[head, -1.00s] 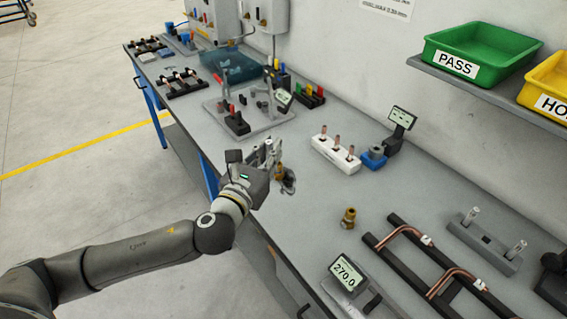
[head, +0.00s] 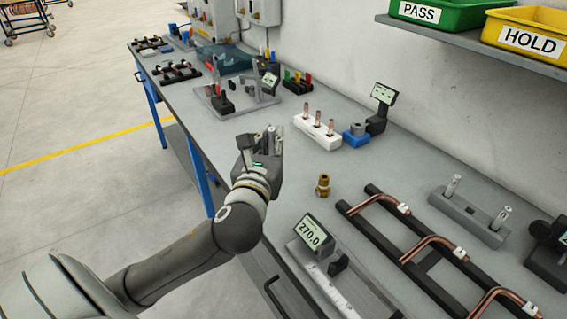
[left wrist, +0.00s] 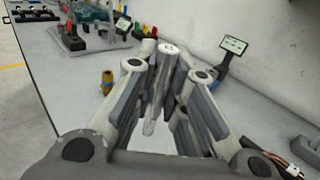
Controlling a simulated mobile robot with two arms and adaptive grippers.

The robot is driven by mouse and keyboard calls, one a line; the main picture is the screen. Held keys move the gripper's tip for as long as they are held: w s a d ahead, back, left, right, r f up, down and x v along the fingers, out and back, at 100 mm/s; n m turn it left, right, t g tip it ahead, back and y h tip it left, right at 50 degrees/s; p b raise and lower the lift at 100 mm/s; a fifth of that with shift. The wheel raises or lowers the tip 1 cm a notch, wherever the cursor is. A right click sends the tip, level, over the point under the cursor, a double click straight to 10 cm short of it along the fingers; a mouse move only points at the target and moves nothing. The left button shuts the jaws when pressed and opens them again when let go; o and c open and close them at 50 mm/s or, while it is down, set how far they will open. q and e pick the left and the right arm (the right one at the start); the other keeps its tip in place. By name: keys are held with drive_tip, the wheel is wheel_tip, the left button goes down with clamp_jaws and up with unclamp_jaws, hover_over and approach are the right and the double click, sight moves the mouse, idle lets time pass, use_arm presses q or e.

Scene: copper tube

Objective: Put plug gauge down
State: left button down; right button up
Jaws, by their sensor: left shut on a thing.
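The plug gauge, a slim silver-grey pin with a pale round end, is in my left gripper (head: 268,140). In the left wrist view the plug gauge (left wrist: 161,80) stands roughly upright between the finger pads of my left gripper (left wrist: 165,100). The gripper is shut on it, above the near part of the bench (head: 225,135). A grey holder (head: 467,217) at the right carries two silver pins. My right gripper is not in view.
A brass fitting (head: 322,185) stands right of the gripper. A brass piece (left wrist: 107,82) shows left of the fingers in the wrist view. A white block with copper tubes (head: 317,130), a blue-based device (head: 355,137), a 270.0 display (head: 312,235) and a bent-tube rack (head: 420,250) surround clear bench.

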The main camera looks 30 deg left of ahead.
use_arm(q)
drive_tip(key=w+a+f, duration=0.1)
drive_tip(key=w+f, duration=0.2)
drive_tip(key=f, duration=0.1)
drive_tip(key=w+a+f+b, duration=0.1)
drive_tip(key=w+a+f, duration=0.1)
drive_tip(key=w+f, duration=0.2)
drive_tip(key=w+a+f, duration=0.1)
drive_tip(key=w+f, duration=0.2)
drive_tip(key=shift+w+a+f, duration=0.15)
drive_tip(key=shift+a+f, duration=0.05)
drive_tip(key=shift+f, duration=0.2)
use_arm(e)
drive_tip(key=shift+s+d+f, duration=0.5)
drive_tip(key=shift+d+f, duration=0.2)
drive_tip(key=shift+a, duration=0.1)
use_arm(q)
drive_tip(key=shift+f, duration=0.15)
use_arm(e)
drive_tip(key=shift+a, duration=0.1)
use_arm(q)
drive_tip(key=c, duration=1.5)
unclamp_jaws()
